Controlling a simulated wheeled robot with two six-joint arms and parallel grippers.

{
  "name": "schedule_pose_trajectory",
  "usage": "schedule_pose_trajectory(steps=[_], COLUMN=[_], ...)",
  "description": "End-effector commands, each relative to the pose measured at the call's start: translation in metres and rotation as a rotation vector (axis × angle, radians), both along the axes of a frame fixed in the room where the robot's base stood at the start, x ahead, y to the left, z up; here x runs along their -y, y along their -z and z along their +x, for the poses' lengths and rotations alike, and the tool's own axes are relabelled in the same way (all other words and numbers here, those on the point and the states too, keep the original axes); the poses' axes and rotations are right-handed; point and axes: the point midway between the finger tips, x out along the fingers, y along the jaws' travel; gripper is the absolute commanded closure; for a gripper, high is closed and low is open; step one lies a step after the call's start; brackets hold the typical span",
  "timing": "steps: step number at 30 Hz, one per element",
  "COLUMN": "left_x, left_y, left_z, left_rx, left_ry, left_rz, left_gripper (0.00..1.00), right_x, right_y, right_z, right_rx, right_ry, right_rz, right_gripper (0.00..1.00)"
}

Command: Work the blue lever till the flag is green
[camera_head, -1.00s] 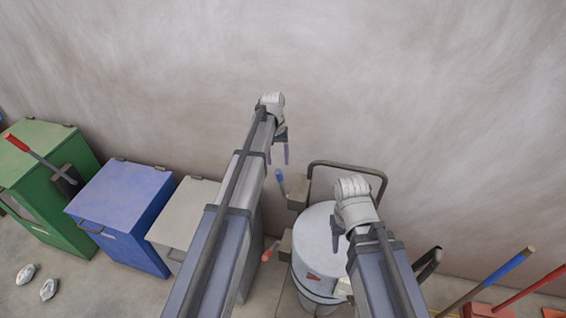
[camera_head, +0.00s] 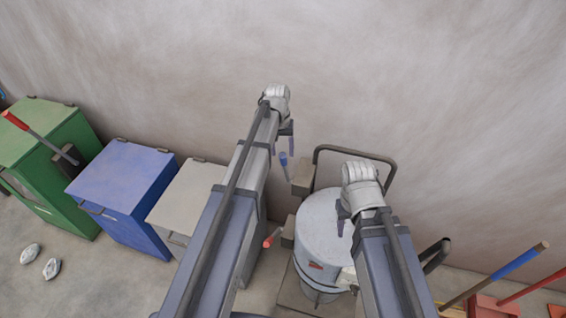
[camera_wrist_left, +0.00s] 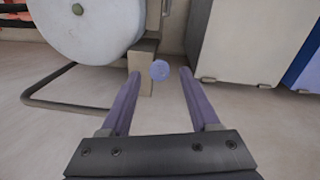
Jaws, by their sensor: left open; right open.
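The blue lever (camera_head: 284,160) stands at the left of the grey drum-shaped machine (camera_head: 322,215). In the left wrist view its round blue end (camera_wrist_left: 160,70) shows between the fingertips, apart from both fingers. My left gripper (camera_head: 287,148) is open and close to the lever's tip in the head view. The left wrist view shows the left gripper (camera_wrist_left: 160,80) empty. My right gripper (camera_head: 342,220) is open above the drum's right part, partly hidden by its own wrist. A small red mark (camera_head: 316,265) shows on the drum's front; I cannot tell whether it is the flag.
A red-ended handle (camera_head: 271,238) sticks out below the blue lever. A dark tubular rail (camera_head: 355,150) loops behind the drum. Beige (camera_head: 188,196), blue (camera_head: 125,180) and green (camera_head: 40,140) bins stand to the left. Long-handled tools (camera_head: 510,268) are at the right.

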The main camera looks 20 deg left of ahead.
Motion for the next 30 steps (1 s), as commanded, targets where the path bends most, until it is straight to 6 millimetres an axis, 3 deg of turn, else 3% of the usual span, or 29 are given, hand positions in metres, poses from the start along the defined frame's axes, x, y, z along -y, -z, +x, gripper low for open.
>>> schedule_pose_trajectory(steps=[1,7,19,30], left_x=[0.001,0.002,0.003,0.002], left_y=[0.014,0.036,0.039,0.039], left_z=[0.000,0.000,0.001,0.001], left_rx=[0.000,0.000,0.000,0.000], left_ry=[0.000,0.000,0.000,0.000], left_rz=[0.000,0.000,0.000,0.000], left_gripper=[0.38,0.38,0.38,0.80], right_x=[0.000,0.000,0.000,0.000], right_y=[0.014,0.036,0.039,0.039], right_z=[0.000,0.000,0.000,0.000], right_rx=[0.000,0.000,0.000,0.000], right_ry=[-0.002,-0.005,-0.006,-0.005], right_rz=[0.000,-0.001,-0.001,-0.001], right_gripper=[0.50,0.50,0.50,0.50])
